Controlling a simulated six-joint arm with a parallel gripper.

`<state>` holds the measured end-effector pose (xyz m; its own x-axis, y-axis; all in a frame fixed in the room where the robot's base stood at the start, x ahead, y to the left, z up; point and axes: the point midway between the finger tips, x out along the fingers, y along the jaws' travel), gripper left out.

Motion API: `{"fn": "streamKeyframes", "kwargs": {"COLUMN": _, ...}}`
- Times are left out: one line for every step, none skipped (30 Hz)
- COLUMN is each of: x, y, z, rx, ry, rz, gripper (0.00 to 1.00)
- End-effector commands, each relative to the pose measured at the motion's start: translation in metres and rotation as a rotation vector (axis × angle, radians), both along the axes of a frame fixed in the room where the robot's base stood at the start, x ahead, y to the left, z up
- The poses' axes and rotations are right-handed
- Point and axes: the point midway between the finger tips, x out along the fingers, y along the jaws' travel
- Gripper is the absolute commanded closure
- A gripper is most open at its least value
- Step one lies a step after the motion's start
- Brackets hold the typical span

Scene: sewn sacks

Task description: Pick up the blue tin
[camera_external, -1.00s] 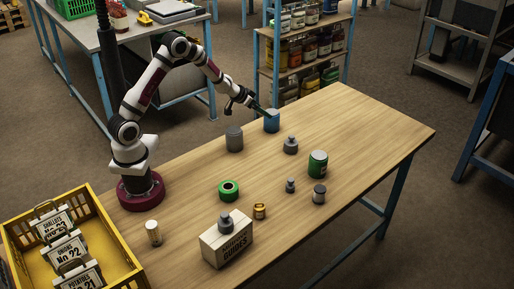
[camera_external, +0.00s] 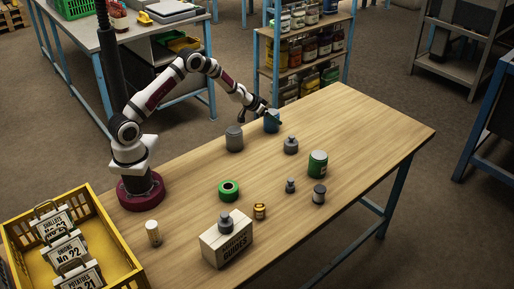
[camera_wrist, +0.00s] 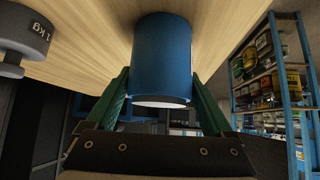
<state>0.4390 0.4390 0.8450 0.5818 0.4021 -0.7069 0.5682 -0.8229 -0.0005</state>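The blue tin (camera_external: 271,122) stands upright near the far left edge of the wooden table in the external view. My gripper (camera_external: 268,112) is at its top. In the wrist view the blue tin (camera_wrist: 162,55) fills the upper middle, with its pale end toward me. The two green fingers of my gripper (camera_wrist: 162,100) are spread, one on each side of the tin's near end. The left finger looks close to its side; I cannot tell whether either finger touches.
A grey canister (camera_external: 234,138) stands left of the tin, and a grey weight (camera_external: 290,145) in front of it. A green tin (camera_external: 318,164) is further right. A grey weight marked 1kg (camera_wrist: 22,38) shows in the wrist view. The table's right part is clear.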

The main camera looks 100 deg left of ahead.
Motion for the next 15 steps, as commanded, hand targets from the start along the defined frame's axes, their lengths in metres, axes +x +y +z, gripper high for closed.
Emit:
{"fn": "streamKeyframes", "kwargs": {"x": -0.0001, "y": 0.0001, "z": 0.0001, "rx": 0.000, "ry": 0.000, "rz": 0.000, "gripper": 0.54}}
{"fn": "streamKeyframes", "kwargs": {"x": -0.0001, "y": 0.0002, "z": 0.0003, "rx": 0.000, "ry": 0.000, "rz": 0.000, "gripper": 0.59}}
{"fn": "streamKeyframes", "kwargs": {"x": -0.0001, "y": 0.0002, "z": 0.0003, "rx": 0.000, "ry": 0.000, "rz": 0.000, "gripper": 0.67}}
{"fn": "streamKeyframes", "kwargs": {"x": -0.0001, "y": 0.0001, "z": 0.0003, "rx": 0.000, "ry": 0.000, "rz": 0.000, "gripper": 0.72}}
{"fn": "streamKeyframes", "kwargs": {"x": -0.0001, "y": 0.0002, "z": 0.0003, "rx": -0.001, "ry": 0.000, "rz": 0.001, "gripper": 0.77}}
{"fn": "streamKeyframes", "kwargs": {"x": -0.0002, "y": 0.0001, "z": 0.0004, "rx": -0.001, "ry": 0.000, "rz": 0.001, "gripper": 0.85}}
{"fn": "streamKeyframes", "kwargs": {"x": -0.0002, "y": 0.0001, "z": 0.0004, "rx": -0.001, "ry": 0.000, "rz": 0.001, "gripper": 0.90}}
{"fn": "streamKeyframes", "kwargs": {"x": -0.0001, "y": 0.0002, "z": 0.0004, "rx": -0.001, "ry": 0.000, "rz": 0.001, "gripper": 0.95}}
{"fn": "streamKeyframes", "kwargs": {"x": -0.0001, "y": 0.0002, "z": 0.0004, "rx": 0.000, "ry": -0.001, "rz": 0.001, "gripper": 1.00}}
{"fn": "streamKeyframes", "kwargs": {"x": 0.0003, "y": 0.0004, "z": 0.0012, "rx": 0.001, "ry": -0.002, "rz": 0.001, "gripper": 1.00}}
{"fn": "streamKeyframes", "kwargs": {"x": 0.0003, "y": 0.0004, "z": 0.0013, "rx": 0.001, "ry": -0.002, "rz": 0.001, "gripper": 1.00}}
{"fn": "streamKeyframes", "kwargs": {"x": 0.0002, "y": 0.0004, "z": 0.0013, "rx": 0.001, "ry": -0.002, "rz": 0.001, "gripper": 1.00}}
{"fn": "streamKeyframes", "kwargs": {"x": 0.0002, "y": 0.0004, "z": 0.0013, "rx": 0.001, "ry": -0.002, "rz": 0.001, "gripper": 1.00}}
{"fn": "streamKeyframes", "kwargs": {"x": 0.0002, "y": 0.0004, "z": 0.0013, "rx": 0.001, "ry": -0.002, "rz": 0.001, "gripper": 1.00}}
{"fn": "streamKeyframes", "kwargs": {"x": 0.0003, "y": 0.0004, "z": 0.0015, "rx": 0.001, "ry": -0.002, "rz": 0.000, "gripper": 1.00}}
